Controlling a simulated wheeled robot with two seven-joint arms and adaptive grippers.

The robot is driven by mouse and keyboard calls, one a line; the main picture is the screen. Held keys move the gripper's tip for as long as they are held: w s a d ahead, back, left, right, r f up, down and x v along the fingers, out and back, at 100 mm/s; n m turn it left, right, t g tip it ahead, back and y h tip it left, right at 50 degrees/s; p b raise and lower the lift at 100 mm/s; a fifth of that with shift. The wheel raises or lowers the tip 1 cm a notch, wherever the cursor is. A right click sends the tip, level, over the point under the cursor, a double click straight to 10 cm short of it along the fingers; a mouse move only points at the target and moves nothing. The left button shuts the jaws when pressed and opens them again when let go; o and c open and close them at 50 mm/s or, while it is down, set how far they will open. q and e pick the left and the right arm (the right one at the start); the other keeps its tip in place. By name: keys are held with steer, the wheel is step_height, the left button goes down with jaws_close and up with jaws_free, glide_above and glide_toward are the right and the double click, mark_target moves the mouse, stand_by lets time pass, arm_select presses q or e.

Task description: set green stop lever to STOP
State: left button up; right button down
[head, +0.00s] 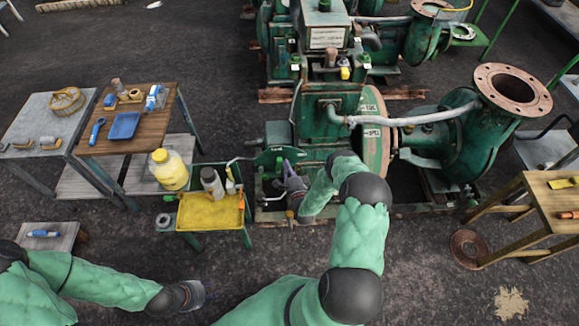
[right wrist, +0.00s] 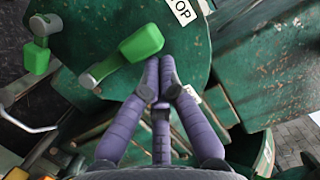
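In the right wrist view a lever with a bright green handle (right wrist: 142,42) and a grey pivot end sits on a dark green round plate (right wrist: 190,60). A white label (right wrist: 182,9) ending in "OP" is just beyond the handle, partly cut off by the frame. My right gripper (right wrist: 160,68) has its purple fingers drawn together, with the tips close beside the handle; I cannot tell whether they touch it. In the head view my right gripper (head: 284,166) is at the near left of the green pump set, hiding most of the lever. My left gripper (head: 203,294) is low over the floor, away from the pump.
A second green-handled lever (right wrist: 38,48) is at the left in the right wrist view. A green cart with a yellow tray (head: 210,212) stands left of my right gripper, carrying bottles. A wooden table (head: 560,205) is at the right.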

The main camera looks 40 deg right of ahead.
stand_by(0.6)
steer(key=v, duration=1.2)
